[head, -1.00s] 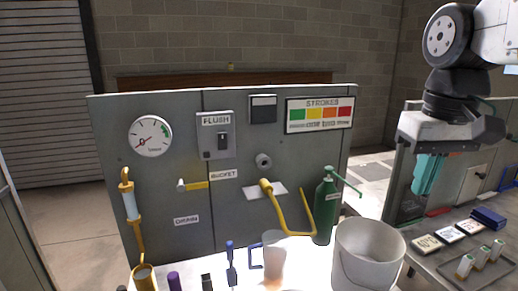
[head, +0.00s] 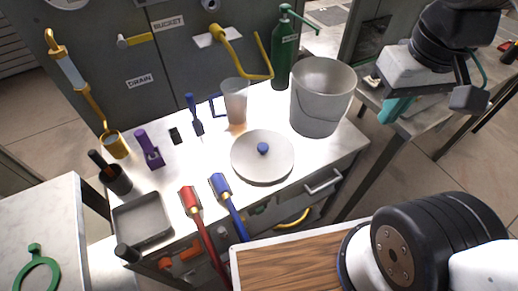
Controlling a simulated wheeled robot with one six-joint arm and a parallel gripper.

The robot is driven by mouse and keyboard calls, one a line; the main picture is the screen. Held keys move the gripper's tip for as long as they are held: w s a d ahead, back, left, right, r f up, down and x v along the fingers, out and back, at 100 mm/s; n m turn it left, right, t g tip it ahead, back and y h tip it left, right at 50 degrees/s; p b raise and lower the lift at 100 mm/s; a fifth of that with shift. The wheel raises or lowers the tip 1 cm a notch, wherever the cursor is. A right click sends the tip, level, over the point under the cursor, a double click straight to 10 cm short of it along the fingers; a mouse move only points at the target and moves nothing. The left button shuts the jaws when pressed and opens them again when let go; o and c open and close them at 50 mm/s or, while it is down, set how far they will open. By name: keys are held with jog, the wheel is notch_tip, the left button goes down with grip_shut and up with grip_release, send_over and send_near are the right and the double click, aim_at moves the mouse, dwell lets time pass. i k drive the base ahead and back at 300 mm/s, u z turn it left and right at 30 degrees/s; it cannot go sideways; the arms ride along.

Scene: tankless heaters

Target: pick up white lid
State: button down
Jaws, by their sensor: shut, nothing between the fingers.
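The white lid (head: 252,170) is a round flat disc with a small blue knob (head: 263,148) in its middle. It lies flat on the white tabletop in front of the cup and the bucket. My gripper (head: 392,112), with teal fingers, is at the upper right, right of the bucket and well apart from the lid. It is shut and empty. Nothing covers the lid.
Red (head: 191,202) and blue (head: 222,190) handled tools lie in front. A grey tray (head: 142,222) is at left. A green bottle (head: 285,55) stands behind.

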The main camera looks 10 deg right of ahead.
aim_at(258, 156)
jog(key=k, duration=0.5)
jog(key=z, duration=1.4)
jog(key=k, duration=0.9)
jog(key=u, duration=0.85)
jog(key=i, duration=0.55)
